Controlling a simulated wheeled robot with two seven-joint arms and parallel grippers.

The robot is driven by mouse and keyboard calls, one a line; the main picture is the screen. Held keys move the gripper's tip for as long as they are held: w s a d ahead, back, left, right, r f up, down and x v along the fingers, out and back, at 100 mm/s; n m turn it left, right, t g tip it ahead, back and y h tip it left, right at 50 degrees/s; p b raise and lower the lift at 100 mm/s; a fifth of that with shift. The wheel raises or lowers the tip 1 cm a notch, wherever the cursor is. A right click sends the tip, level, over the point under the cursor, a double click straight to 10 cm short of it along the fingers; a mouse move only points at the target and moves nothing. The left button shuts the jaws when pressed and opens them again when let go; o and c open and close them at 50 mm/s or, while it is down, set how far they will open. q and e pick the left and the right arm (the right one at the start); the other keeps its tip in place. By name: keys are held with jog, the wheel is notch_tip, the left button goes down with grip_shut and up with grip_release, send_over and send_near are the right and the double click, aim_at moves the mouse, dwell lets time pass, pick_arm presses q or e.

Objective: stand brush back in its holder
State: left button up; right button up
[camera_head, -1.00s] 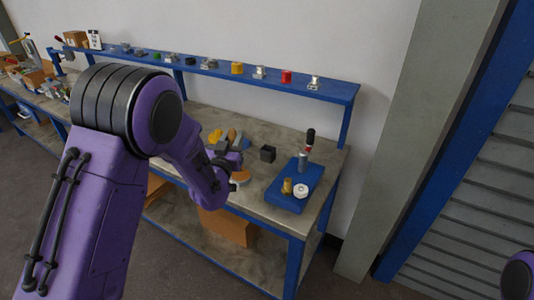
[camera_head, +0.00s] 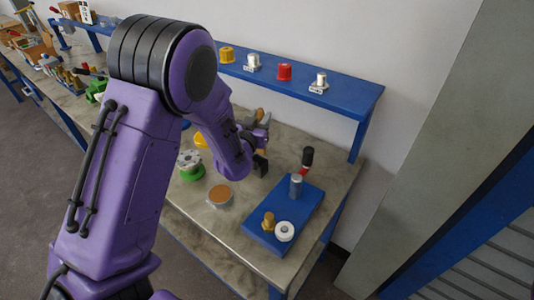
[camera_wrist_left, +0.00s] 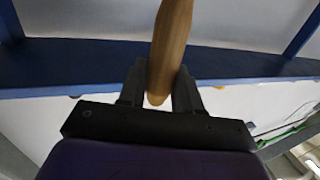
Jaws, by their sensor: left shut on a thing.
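My left gripper (camera_head: 258,133) is at the back of the bench, partly hidden by my own arm. It is shut on the brush, whose tan wooden handle (camera_wrist_left: 172,45) stands between the two fingers in the left wrist view. In the head view a small piece of the handle (camera_head: 260,113) shows at the gripper; I cannot see the bristles clearly. A small dark box (camera_head: 261,166), which looks like the holder, stands on the bench just below the gripper in the picture, partly covered by my arm. My right gripper is not in view.
A round orange-topped piece (camera_head: 220,194) and a green-based flange (camera_head: 190,170) are nearer. A blue shelf (camera_head: 345,98) runs behind.

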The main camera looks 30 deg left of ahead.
pick_arm(q)
notch_tip(320, 180, down, 8)
jog(key=s+p, duration=0.1)
jog(key=shift+s+a, duration=0.15)
jog(key=shift+a, duration=0.05)
grip_shut()
jog(key=shift+s, duration=0.35)
jog(key=o, duration=0.9)
grip_release()
jog(key=shift+w, duration=0.1)
jog(key=shift+o, duration=0.7)
jog(key=shift+w, duration=0.15)
jog(key=b+v, duration=0.4)
jog(key=v, duration=0.8)
jog(key=shift+r, duration=0.15)
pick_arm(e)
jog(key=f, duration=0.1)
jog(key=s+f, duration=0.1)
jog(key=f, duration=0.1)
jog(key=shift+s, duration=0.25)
pick_arm(q)
jog(key=shift+d, duration=0.1)
